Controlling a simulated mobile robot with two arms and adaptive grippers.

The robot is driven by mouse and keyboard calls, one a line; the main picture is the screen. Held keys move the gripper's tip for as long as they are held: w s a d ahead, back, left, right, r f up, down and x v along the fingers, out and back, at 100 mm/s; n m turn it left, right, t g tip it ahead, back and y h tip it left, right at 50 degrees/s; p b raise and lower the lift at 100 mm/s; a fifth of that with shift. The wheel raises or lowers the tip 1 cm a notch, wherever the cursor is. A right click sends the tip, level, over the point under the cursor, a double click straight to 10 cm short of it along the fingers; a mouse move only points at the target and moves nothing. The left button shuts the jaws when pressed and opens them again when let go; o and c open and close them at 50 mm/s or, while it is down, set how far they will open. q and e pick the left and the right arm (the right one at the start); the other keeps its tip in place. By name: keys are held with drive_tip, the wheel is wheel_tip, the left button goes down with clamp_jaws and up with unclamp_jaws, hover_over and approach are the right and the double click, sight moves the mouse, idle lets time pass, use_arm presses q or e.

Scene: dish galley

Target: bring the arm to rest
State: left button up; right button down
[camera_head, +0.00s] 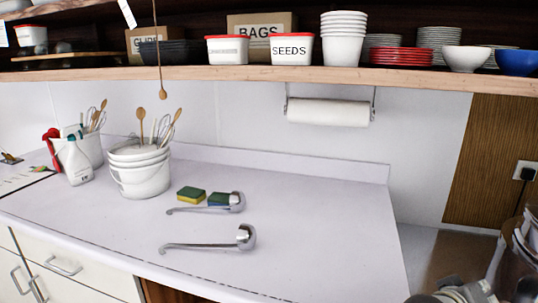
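A paper towel roll (328,112) hangs under a loaded shelf (200,73). The counter's right part is clear.

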drive_tip(key=s+a+f+n+y, duration=0.1)
drive_tip(key=s+a+f+y, duration=0.35)
drive_tip(key=f, duration=0.35)
drive_tip(key=s+a+f+n+y, duration=0.25)
drive_tip(key=a+f, duration=0.25)
drive_tip(key=f, duration=0.4)
drive_tip(key=s+a+f+g+y, duration=0.1)
drive_tip(key=s+a+f+y, duration=0.25)
drive_tip(key=s+a, duration=0.3)
drive_tip(key=s+a+f+g+y, duration=0.2)
drive_tip(key=s+a+f+y, duration=0.1)
drive_tip(key=s+a+f, duration=0.4)
wheel_tip(320, 180, down, 23)
drive_tip(key=s+d+p, duration=0.2)
drive_tip(key=s, duration=0.1)
use_arm(q)
wheel_tip(320, 180, up, 3)
drive_tip(key=shift+w+f+p, duration=0.1)
drive_tip(key=shift+f+p, duration=0.05)
drive_tip(key=shift+p, duration=0.15)
use_arm(e)
drive_tip(key=s+d+f+g, duration=0.2)
drive_tip(key=s+f, duration=1.2)
drive_tip(key=s, duration=0.2)
drive_tip(key=shift+d, duration=0.25)
